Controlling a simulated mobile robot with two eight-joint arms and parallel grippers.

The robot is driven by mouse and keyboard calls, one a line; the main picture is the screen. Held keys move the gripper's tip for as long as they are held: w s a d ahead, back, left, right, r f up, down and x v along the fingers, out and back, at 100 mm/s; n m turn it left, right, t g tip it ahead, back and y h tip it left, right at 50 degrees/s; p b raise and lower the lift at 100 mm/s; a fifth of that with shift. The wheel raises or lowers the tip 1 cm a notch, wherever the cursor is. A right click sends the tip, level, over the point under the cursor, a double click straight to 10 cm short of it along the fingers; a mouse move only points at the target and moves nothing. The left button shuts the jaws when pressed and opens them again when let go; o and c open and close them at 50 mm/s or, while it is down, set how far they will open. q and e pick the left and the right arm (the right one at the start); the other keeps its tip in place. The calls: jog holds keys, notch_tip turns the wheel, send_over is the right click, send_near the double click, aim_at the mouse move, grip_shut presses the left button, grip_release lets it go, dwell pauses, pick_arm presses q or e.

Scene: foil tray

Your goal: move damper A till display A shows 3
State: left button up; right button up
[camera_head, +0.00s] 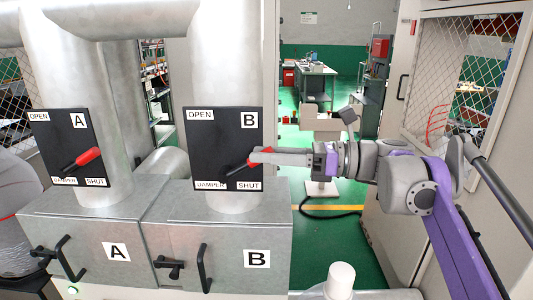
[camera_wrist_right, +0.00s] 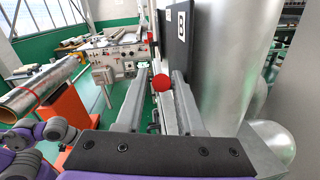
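Damper A's black plate (camera_head: 68,147) is on the left duct. Its red-handled lever (camera_head: 84,158) slants up to the right, near the SHUT corner. Display A is not seen in these views. My right gripper (camera_head: 256,156) is at damper B's black plate (camera_head: 222,130), not at damper A. In the right wrist view my right gripper (camera_wrist_right: 156,106) has its fingers apart, with a red knob (camera_wrist_right: 161,83) between and beyond them; I cannot tell whether they touch it. Damper B's lever (camera_head: 238,170) is partly covered by the fingers. My left gripper is not in view.
Below stand metal box A (camera_head: 85,228) and box B (camera_head: 225,235) with protruding black handles. Between the ducts is a narrow gap. A white cylinder (camera_head: 340,278) stands at the lower front. A mesh-doored cabinet (camera_head: 460,70) is on the right.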

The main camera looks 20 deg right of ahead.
jog(key=shift+a, duration=0.1)
grip_shut()
dwell(1.4)
